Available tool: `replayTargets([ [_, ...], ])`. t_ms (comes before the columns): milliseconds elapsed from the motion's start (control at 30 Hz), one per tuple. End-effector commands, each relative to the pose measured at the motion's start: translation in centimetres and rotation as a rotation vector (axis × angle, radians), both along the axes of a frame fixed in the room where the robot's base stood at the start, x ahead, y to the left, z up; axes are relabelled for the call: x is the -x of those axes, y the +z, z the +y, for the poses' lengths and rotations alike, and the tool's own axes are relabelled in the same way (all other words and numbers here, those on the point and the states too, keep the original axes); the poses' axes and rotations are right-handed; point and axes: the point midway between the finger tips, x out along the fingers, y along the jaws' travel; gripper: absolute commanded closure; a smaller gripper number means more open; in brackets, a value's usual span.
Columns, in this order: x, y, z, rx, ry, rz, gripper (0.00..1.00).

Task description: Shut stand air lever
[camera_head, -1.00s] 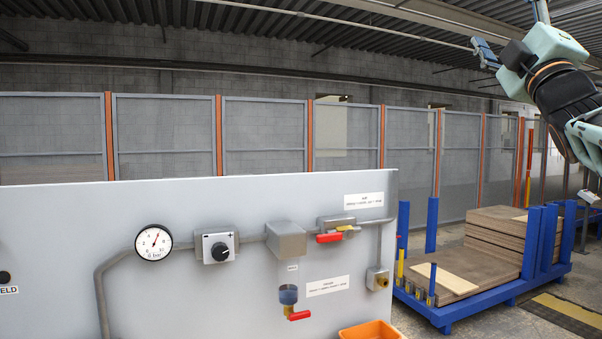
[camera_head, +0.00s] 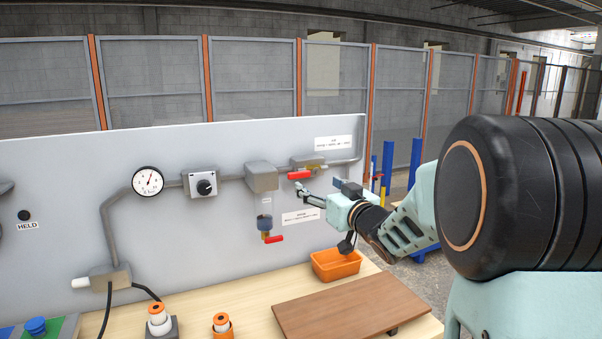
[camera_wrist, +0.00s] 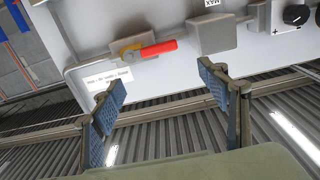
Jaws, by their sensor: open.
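The stand air lever (camera_head: 300,176) is a red handle on a brass valve in the pipe, under a white label (camera_head: 333,142) on the grey panel. The handle lies along the pipe, roughly level. It also shows in the wrist view (camera_wrist: 158,49), where the scene appears upside down. My gripper (camera_head: 303,191) is just below and in front of the handle in the head view. In the wrist view my gripper (camera_wrist: 162,80) is open and empty, its blue pads apart on either side of the handle's lower picture area. Contact with the handle is not visible.
A second red lever (camera_head: 274,239) sits under a bowl (camera_head: 265,222) at lower left. The regulator knob (camera_head: 205,187) and gauge (camera_head: 148,181) are further left. An orange bin (camera_head: 335,264) and brown board (camera_head: 350,311) lie on the bench below.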

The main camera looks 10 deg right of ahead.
Motion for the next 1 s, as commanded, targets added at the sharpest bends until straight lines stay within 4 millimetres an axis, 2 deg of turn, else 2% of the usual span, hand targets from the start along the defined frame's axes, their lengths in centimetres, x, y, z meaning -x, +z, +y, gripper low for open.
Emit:
replayTargets([
  [167, -1.8, -0.1, 0.6, -0.004, 0.003, 0.003, 0.32],
  [400, -6.0, 0.0, 1.8, -0.002, 0.003, 0.001, 0.32],
  [600, -8.8, 0.1, 2.5, -0.002, 0.002, 0.001, 0.32],
  [800, -10.1, 0.1, 2.7, -0.001, 0.0, 0.0, 0.32],
  [1000, -10.3, 0.0, 2.8, -0.001, 0.0, 0.0, 0.32],
])
